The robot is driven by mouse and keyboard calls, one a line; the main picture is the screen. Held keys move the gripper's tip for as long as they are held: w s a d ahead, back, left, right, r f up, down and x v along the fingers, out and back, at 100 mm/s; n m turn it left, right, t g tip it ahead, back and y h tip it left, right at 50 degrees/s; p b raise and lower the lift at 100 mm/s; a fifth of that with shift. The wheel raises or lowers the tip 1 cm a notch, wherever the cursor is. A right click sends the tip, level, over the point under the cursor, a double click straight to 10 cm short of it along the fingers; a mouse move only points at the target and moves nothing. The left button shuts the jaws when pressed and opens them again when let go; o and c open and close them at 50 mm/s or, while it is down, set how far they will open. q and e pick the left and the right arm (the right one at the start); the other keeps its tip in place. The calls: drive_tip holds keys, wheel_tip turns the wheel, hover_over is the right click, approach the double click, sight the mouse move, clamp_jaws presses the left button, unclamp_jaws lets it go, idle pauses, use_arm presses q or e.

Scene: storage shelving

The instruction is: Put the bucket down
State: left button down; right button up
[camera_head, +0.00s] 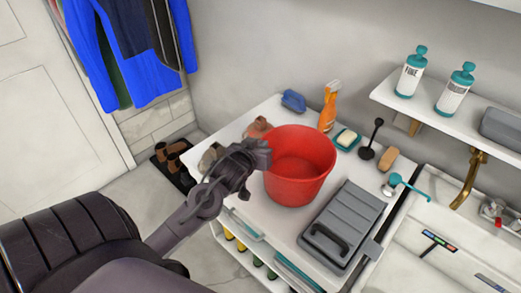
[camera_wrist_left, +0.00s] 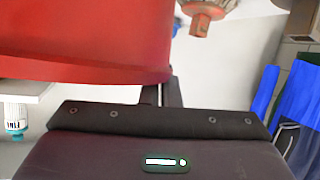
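The red bucket (camera_head: 300,170) is upright over the white counter top (camera_head: 285,228), among the small items there. I cannot tell whether its base touches the surface. My left gripper (camera_head: 258,156) is at the bucket's left rim. In the left wrist view the bucket (camera_wrist_left: 80,40) fills the upper left. The dark fingers (camera_wrist_left: 165,92) are close together at its rim and look shut on it; their tips are partly hidden. My right gripper is in neither view.
A grey case (camera_head: 342,225) lies right of the bucket. Behind are an orange spray bottle (camera_head: 329,106), a blue sponge (camera_head: 293,101) and a soap dish (camera_head: 347,139). A black-handled tool (camera_head: 371,140) and brush (camera_head: 389,158) stand right. A shelf (camera_head: 440,108) overhangs the sink.

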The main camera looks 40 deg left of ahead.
use_arm(q)
drive_tip(key=shift+f, duration=0.7)
drive_tip(key=shift+f, duration=0.15)
drive_tip(key=c, duration=1.7)
unclamp_jaws()
drive_tip(key=shift+r+b+v, duration=0.2)
drive_tip(key=shift+b+v, duration=0.4)
drive_tip(key=shift+v, duration=5.45)
